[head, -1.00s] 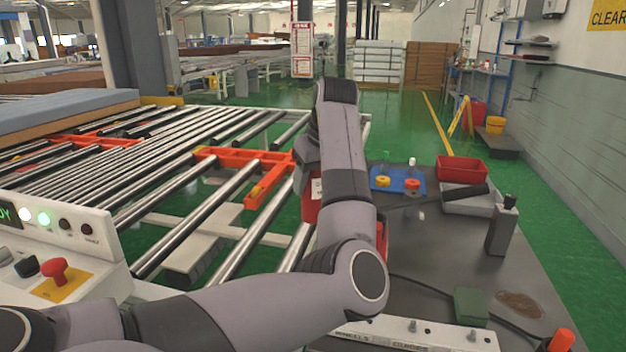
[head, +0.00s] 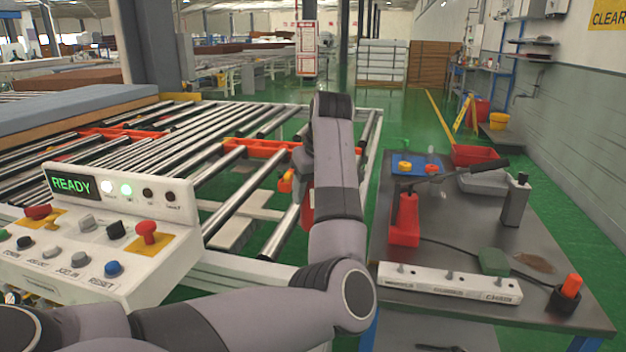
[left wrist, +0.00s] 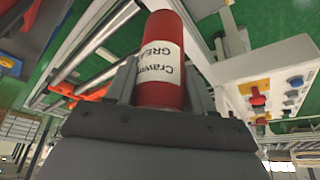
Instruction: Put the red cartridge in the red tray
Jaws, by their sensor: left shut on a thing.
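My left gripper (left wrist: 160,92) is shut on the red cartridge (left wrist: 162,40), a red cylinder with a white lettered label, in the left wrist view. In the head view the forearm hides most of this gripper. Part of the red cartridge (head: 307,208) shows at the forearm's left side, over the rollers beside the table. The red tray (head: 475,154) is at the far end of the grey table, to the right of the gripper and apart from it. Its inside is hard to make out. My right gripper is not in view.
On the table (head: 455,232) are a red tool with a black lever (head: 405,222), a grey tray (head: 486,183), a blue mat (head: 430,170), a dark upright block (head: 515,200) and a white rack (head: 450,284). A control panel (head: 100,230) stands left; the roller conveyor (head: 215,165) lies beyond.

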